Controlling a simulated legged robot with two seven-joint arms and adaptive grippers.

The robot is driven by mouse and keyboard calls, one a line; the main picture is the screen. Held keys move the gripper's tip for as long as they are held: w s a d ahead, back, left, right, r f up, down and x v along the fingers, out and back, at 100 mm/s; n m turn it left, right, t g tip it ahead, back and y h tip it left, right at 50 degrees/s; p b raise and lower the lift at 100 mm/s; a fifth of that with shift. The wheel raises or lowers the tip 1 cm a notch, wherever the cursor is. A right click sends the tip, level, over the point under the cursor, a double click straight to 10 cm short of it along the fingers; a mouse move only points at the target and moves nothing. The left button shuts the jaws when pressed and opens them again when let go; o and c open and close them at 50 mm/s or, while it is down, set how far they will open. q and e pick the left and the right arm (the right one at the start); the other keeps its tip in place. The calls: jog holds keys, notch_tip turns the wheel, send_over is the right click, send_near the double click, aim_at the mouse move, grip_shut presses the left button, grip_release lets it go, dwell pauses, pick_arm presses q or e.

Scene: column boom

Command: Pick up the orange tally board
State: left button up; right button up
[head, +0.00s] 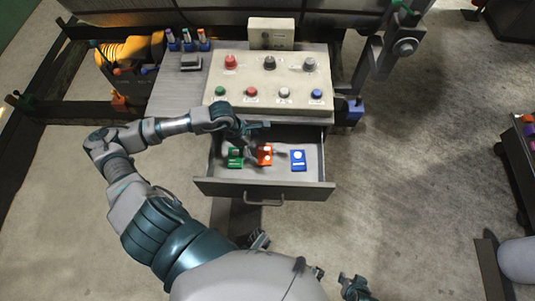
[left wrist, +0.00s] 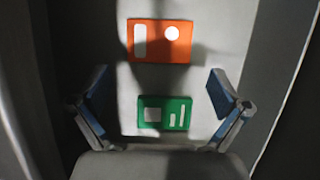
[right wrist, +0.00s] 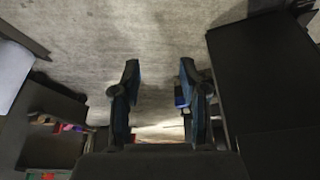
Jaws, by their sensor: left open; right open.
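The orange tally board (head: 265,155) lies flat in the open drawer (head: 212,186), between a green board (head: 235,158) and a blue board (head: 298,160). My left gripper (head: 252,138) is over the drawer, and the arm partly covers its back left. In the left wrist view the orange board (left wrist: 160,41) lies beyond the fingertips, with white marks on its face. The green board (left wrist: 165,113) shows between the open fingers of my left gripper (left wrist: 158,88). It holds nothing. My right gripper (right wrist: 158,85) is open and empty, away from the drawer, with floor beyond it.
A control panel (head: 285,97) with several coloured knobs stands above the drawer. The drawer's front wall and handle (head: 263,200) face me, and its side walls flank the left gripper. Several small bottles (head: 188,40) stand at the back left. The floor right of the drawer is clear.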

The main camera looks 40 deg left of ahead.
aim_at(264, 154)
pick_arm(q)
jog(key=shift+w+d, duration=0.25)
jog(key=shift+d, duration=0.05)
jog(key=shift+w+d, duration=0.1)
jog(key=b+x, duration=0.1)
jog(key=x, duration=0.4)
jog(key=shift+f, duration=0.1)
pick_arm(e)
jog(key=w+t, duration=0.1)
jog(key=w+a+t, duration=0.1)
jog(key=w, duration=0.1)
jog(key=shift+w+a+r, duration=0.1)
jog(key=shift+a+r, duration=0.05)
jog(key=shift+r, duration=0.05)
pick_arm(q)
jog(key=shift+c, duration=1.2)
jog(key=c, duration=0.7)
jog(key=shift+o, duration=0.2)
pick_arm(e)
jog(key=shift+w+d+f, duration=0.1)
jog(key=shift+w+d, duration=0.1)
jog(key=shift+w, duration=0.05)
